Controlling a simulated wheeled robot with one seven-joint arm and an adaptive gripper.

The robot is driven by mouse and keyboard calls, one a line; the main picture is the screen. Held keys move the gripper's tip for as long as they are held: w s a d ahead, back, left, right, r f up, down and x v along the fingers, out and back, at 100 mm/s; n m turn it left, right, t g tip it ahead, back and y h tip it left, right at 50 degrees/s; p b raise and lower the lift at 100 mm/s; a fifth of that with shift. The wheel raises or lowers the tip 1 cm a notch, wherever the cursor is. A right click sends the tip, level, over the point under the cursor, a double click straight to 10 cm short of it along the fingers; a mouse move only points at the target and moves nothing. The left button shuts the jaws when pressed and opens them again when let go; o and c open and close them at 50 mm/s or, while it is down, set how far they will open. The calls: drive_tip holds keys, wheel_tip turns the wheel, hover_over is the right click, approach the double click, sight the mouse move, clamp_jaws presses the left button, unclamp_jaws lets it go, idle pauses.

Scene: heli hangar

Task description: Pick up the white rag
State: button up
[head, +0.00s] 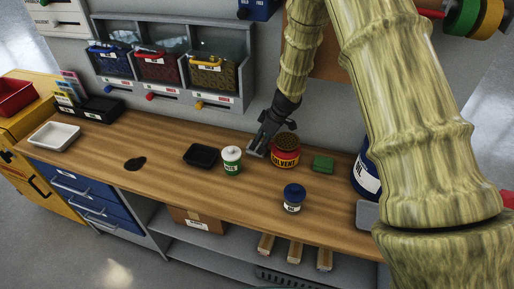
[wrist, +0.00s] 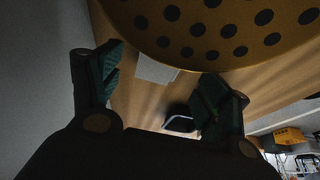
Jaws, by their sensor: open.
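My gripper (head: 262,143) is open and points down just left of the red and yellow solvent can (head: 285,152), close to the bench top. In the wrist view my gripper (wrist: 157,85) has its two dark green fingers spread wide with nothing held. A small pale, flat piece (wrist: 155,70), which looks like the white rag, lies on the wood beyond the fingers and is partly hidden by the can's perforated top (wrist: 220,25). In the head view I cannot clearly make out the rag; the gripper and can may cover it.
On the wooden bench (head: 150,135) stand a black tray (head: 202,154), a white and green can (head: 231,160), a blue-lidded jar (head: 293,198), a green block (head: 323,163) and a blue oil container (head: 366,177). A white tray (head: 55,136) sits far left. Wall bins (head: 157,68) hang behind.

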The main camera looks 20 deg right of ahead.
drive_tip(key=shift+w+a+f+p, duration=0.3)
drive_tip(key=shift+f+p, duration=0.2)
drive_tip(key=shift+f, duration=0.1)
drive_tip(key=shift+p+x, duration=0.4)
drive_tip(key=shift+x, duration=0.85)
drive_tip(key=shift+s, duration=0.1)
drive_tip(key=c, duration=1.1)
